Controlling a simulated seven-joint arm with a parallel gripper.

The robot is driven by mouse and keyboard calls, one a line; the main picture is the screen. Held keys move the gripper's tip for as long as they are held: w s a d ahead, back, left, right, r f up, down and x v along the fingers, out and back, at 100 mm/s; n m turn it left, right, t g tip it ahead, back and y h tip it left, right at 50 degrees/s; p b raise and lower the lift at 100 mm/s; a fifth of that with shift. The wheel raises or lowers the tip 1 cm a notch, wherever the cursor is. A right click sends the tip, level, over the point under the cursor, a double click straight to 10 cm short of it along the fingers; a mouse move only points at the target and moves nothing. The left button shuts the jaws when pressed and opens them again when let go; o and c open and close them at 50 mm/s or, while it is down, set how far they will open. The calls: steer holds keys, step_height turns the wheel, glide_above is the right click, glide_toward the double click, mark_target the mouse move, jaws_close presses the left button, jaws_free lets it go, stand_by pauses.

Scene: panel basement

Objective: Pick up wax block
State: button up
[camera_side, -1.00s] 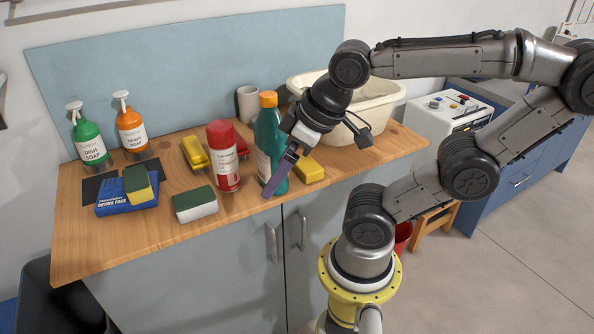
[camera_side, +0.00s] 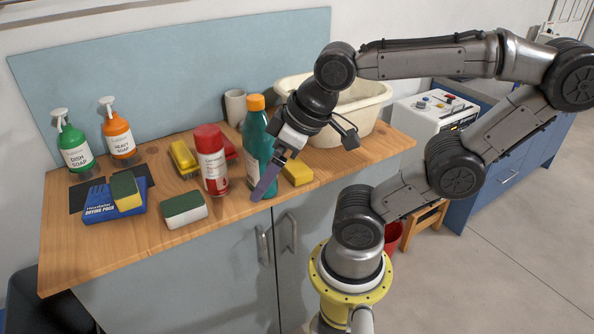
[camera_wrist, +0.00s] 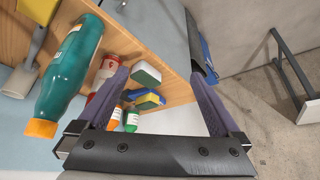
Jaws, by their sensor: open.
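A plain yellow block (camera_side: 297,173), possibly the wax block, lies on the wooden counter just right of the teal bottle; a yellow block (camera_wrist: 40,8) also shows at the top left of the wrist view. No label confirms which object is wax. My gripper (camera_side: 262,188) points down near the counter's front edge, in front of the teal bottle (camera_side: 255,145) and left of the yellow block. In the wrist view my gripper (camera_wrist: 158,73) has its fingers wide apart with nothing held between them. In the side view, the finger partly covers the bottle's lower part.
A red-capped can (camera_side: 213,170), a green-and-white sponge (camera_side: 184,210) and another yellow object (camera_side: 183,157) stand left of the bottle. A blue pack (camera_side: 110,205) with a sponge and two soap bottles are farther left. A cream basin (camera_side: 345,120) stands behind the yellow block.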

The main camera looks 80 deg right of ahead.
steer(key=shift+r, duration=0.1)
step_height(320, 180, up, 11)
steer(key=m+g, duration=0.6)
steer(key=m, duration=0.3)
glide_above(296, 166)
steer(key=f, duration=2)
steer(key=shift+s+f, duration=0.25)
steer(key=shift+s, duration=0.05)
steer(key=shift+w+f, duration=0.15)
steer(key=shift+f, duration=1.5)
steer(key=shift+w+f, duration=0.15)
steer(key=shift+f, duration=1.45)
steer(key=shift+c, duration=0.3)
steer(key=shift+r, duration=0.1)
steer(key=c, duration=1.4)
